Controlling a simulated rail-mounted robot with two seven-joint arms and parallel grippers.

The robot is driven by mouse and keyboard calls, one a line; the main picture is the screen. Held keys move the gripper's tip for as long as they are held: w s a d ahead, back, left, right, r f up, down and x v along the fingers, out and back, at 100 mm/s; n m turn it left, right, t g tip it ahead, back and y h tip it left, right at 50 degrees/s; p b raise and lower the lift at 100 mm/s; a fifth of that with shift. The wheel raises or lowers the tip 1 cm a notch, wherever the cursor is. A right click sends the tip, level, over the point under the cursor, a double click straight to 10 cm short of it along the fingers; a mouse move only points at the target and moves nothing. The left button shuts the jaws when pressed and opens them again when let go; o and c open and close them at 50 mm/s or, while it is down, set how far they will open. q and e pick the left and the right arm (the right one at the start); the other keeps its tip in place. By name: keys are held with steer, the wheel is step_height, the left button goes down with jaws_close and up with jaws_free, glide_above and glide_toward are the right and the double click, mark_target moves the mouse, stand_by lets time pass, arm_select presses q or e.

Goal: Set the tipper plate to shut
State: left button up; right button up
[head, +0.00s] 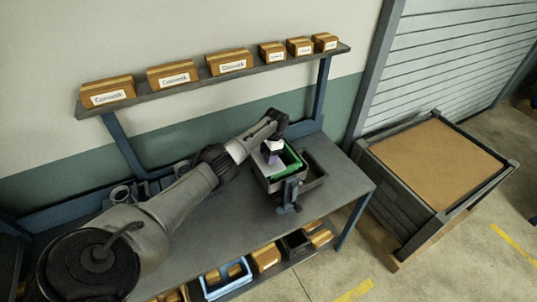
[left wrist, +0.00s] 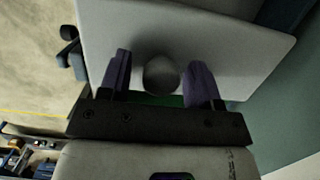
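A small machine with a green part (head: 292,161) stands on the workbench in the head view. A pale grey plate (head: 271,169) lies over its top, tilted, and looks like the tipper plate. In the left wrist view the plate (left wrist: 215,35) fills the middle, with a round grey knob-like shape (left wrist: 161,74) on it. My left gripper (head: 270,154) is at the plate. Its two purple fingers (left wrist: 160,80) are apart, one on each side of the round shape, with narrow gaps visible. Whether they touch the plate is hidden. My right gripper is not in view.
A dark grey bin (head: 314,178) sits beside the machine. A shelf (head: 215,82) with several cardboard boxes runs above the bench (head: 225,240). Boxes and a blue tray (head: 228,278) lie on the lower shelf. A large crate (head: 432,170) stands at the right.

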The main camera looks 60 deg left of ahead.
arm_select(q)
step_height(320, 180, up, 14)
steer(key=w+b, duration=0.1)
steer(key=w, duration=0.1)
steer(key=shift+w+f, duration=0.2)
steer(key=shift+w, duration=0.15)
stand_by(0.4)
stand_by(0.4)
